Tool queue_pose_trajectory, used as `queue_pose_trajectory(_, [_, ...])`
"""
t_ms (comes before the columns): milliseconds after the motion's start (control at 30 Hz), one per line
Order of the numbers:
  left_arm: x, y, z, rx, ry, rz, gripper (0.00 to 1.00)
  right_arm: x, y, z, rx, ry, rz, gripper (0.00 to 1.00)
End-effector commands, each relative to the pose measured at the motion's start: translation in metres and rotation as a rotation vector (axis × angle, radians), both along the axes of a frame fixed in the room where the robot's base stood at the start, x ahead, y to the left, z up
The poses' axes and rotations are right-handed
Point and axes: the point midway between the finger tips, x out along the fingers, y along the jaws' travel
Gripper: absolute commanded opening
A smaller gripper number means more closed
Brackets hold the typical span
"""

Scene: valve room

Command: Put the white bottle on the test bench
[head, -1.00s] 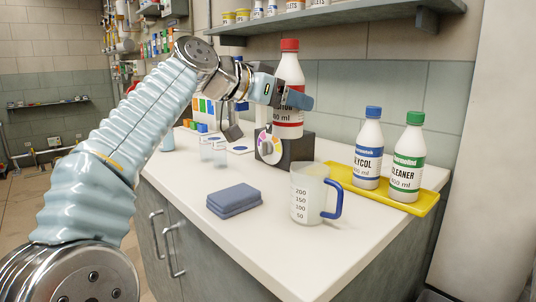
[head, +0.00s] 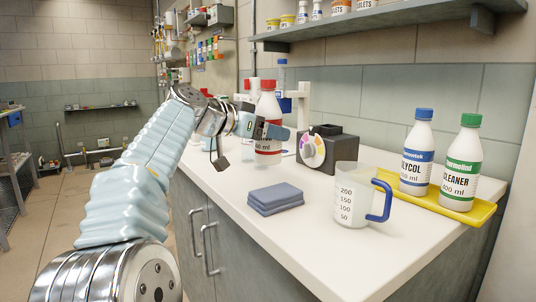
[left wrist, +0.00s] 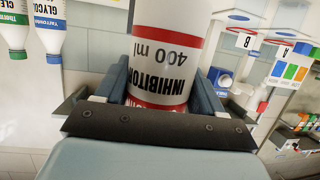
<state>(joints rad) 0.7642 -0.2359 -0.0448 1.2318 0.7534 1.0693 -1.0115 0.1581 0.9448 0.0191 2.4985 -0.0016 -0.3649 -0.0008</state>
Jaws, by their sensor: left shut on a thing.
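The white bottle (head: 267,106) has a red cap and a red-banded label reading "INHIBITOR 400 ml" in the left wrist view (left wrist: 165,45). My left gripper (head: 268,131) is shut on it, with a finger on each side in the left wrist view. The bottle looks about upright in the head view, over the far part of the white-topped bench (head: 310,245). I cannot tell whether its base touches the top. My right gripper is not in view.
A black box with a colour dial (head: 325,150) stands right of the bottle. Nearer are blue-grey pads (head: 275,199) and a measuring jug (head: 352,198). A yellow tray (head: 486,212) holds blue-capped (head: 416,153) and green-capped bottles (head: 460,168). A shelf (head: 400,31) hangs above.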

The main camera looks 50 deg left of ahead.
Motion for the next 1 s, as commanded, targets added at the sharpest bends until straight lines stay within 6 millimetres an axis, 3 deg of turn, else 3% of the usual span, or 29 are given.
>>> queue_pose_trajectory(267, [0.013,0.018,-0.030,-0.003,0.001,0.002,0.26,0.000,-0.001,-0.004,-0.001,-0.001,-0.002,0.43])
queue_pose_trajectory(400, [0.012,0.016,-0.051,-0.002,0.000,0.001,0.26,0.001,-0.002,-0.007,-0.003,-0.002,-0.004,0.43])
queue_pose_trajectory(867, [0.012,0.016,-0.058,0.001,-0.002,-0.001,0.26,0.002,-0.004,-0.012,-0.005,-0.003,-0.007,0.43])
queue_pose_trajectory(900, [0.012,0.016,-0.057,0.000,-0.001,-0.001,0.73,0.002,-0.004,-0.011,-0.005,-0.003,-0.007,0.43])
queue_pose_trajectory(1000, [0.012,0.016,-0.057,0.000,0.000,-0.001,0.88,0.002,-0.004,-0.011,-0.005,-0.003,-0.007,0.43])
